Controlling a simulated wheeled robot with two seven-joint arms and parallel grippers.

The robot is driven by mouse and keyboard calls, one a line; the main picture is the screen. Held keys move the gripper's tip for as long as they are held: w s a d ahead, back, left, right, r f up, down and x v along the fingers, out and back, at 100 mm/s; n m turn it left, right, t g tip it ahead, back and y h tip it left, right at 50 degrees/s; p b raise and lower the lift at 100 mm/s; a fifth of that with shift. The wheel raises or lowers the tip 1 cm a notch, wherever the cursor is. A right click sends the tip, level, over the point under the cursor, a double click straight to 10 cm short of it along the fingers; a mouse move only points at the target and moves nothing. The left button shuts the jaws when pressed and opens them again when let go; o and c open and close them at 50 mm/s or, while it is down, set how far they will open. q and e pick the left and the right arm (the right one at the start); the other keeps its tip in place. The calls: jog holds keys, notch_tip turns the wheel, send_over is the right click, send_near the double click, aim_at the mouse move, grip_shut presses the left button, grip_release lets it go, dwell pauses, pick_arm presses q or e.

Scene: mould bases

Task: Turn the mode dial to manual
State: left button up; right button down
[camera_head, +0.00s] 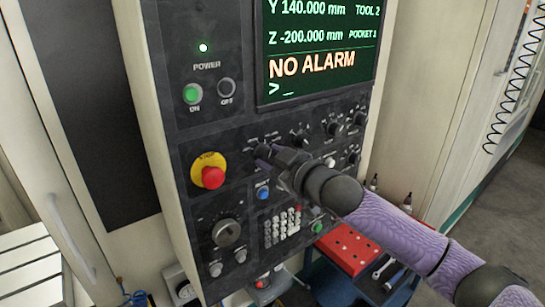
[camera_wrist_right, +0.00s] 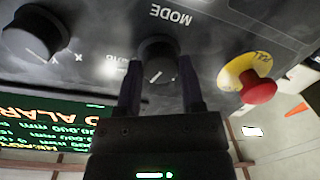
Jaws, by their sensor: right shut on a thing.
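The mode dial (camera_wrist_right: 160,62) is a round black knob with a white pointer line, under the word MODE on the dark panel in the upside-down right wrist view. My right gripper (camera_wrist_right: 160,85) is shut on it, one finger on each side. In the head view my right gripper (camera_head: 264,153) reaches the panel from the right, and mostly hides the dial. The dial's label reading AUTO is partly visible and blurred; I cannot tell which setting the pointer marks. My left gripper does not show.
A red emergency stop button (camera_head: 213,177) on a yellow ring sits left of my right gripper. Other knobs (camera_head: 335,128) lie to its right. The screen (camera_head: 320,50) above reads NO ALARM.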

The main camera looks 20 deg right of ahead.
jog(key=shift+c, duration=1)
grip_release()
jog(key=b+v, duration=0.3)
jog(key=v, duration=0.6)
jog(key=shift+s+b, duration=0.4)
jog(key=shift+d, duration=0.2)
